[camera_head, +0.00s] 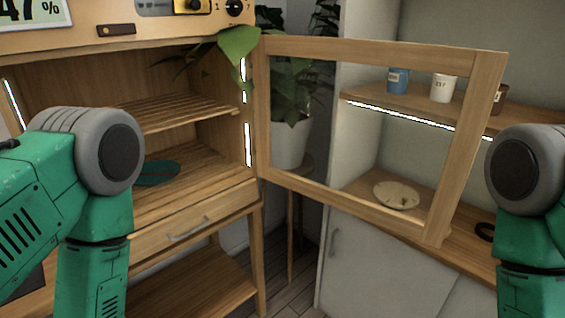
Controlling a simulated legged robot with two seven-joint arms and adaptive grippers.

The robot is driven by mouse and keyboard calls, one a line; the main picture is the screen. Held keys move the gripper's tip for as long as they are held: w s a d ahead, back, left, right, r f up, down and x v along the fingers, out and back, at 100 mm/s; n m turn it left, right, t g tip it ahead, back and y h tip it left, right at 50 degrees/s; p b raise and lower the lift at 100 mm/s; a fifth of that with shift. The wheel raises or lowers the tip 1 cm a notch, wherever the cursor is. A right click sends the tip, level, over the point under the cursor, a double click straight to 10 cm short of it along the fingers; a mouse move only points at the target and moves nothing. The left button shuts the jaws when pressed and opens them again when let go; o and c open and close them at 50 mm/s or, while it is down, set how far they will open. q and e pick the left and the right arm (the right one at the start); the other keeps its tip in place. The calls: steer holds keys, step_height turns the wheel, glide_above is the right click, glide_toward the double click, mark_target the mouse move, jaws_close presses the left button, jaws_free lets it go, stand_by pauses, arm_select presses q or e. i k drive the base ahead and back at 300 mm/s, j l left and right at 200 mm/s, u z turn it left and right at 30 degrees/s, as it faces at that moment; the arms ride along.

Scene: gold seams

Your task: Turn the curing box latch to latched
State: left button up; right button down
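The curing box (185,40) is a wooden cabinet at the left, with slatted shelves and light strips inside. Its glazed wooden door (487,95) stands wide open, swung out to the right. A small dark brown piece (116,29) is on the box's upper front; I cannot tell whether it is the latch or how it is set. Knobs (235,8) show on the panel at the top edge. My two green arms come in at the left and right; the left arm covers part of the box's front. Neither gripper shows in the view.
A dark teal round piece (157,172) lies on the box's lower shelf. A drawer (188,230) is below. A potted plant (290,140) stands behind the door. At the right, a shelf (420,112) holds cups, and a pale plate (396,195) sits on a counter.

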mark_target(108, 30)
steer(key=u, duration=1.05)
